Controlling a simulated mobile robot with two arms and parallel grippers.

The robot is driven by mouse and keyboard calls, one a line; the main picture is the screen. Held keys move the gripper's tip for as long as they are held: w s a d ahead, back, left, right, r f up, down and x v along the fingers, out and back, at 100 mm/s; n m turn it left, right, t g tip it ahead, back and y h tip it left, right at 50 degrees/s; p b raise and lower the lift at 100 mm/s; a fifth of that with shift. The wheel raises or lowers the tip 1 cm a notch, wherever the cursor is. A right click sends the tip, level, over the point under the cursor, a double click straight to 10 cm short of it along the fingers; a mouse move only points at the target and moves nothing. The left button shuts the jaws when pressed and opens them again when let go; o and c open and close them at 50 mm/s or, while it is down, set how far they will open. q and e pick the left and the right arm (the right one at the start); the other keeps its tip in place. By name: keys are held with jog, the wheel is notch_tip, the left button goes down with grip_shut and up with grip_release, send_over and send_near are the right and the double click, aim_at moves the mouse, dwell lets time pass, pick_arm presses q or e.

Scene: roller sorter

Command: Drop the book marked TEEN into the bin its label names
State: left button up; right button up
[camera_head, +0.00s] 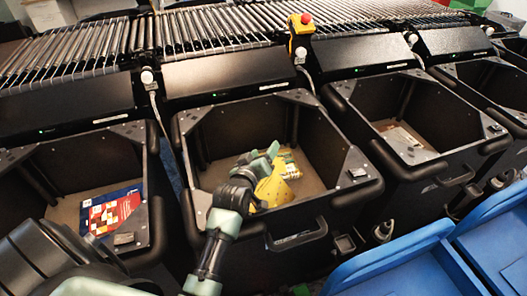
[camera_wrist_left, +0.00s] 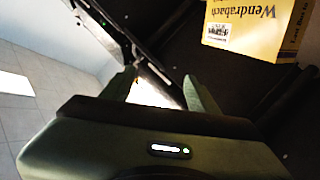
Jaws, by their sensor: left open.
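A yellow book (camera_head: 275,190) shows in the middle black bin (camera_head: 318,205), just beyond and below my left gripper (camera_head: 262,158). In the left wrist view the yellow book (camera_wrist_left: 252,28) shows the word "Wendrabach" and a small white barcode label. The label text is too small to read, so I cannot tell whether it says TEEN. My left gripper (camera_wrist_left: 160,88) is open, with nothing between its fingers, and the book is apart from them. I cannot tell whether the book rests on the bin floor. My right gripper is not in view.
The left bin (camera_head: 157,205) holds a red and blue book (camera_head: 112,212). Another bin (camera_head: 440,163) to the right holds a small item (camera_head: 402,135). The roller conveyor (camera_head: 190,35) runs behind. Blue containers (camera_head: 410,270) stand at front right.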

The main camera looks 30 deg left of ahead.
pick_arm(q)
jog(key=b+v, duration=0.1)
jog(key=v, duration=0.6)
jog(key=shift+s+r, duration=0.2)
jog(key=shift+s, duration=0.1)
dwell(0.8)
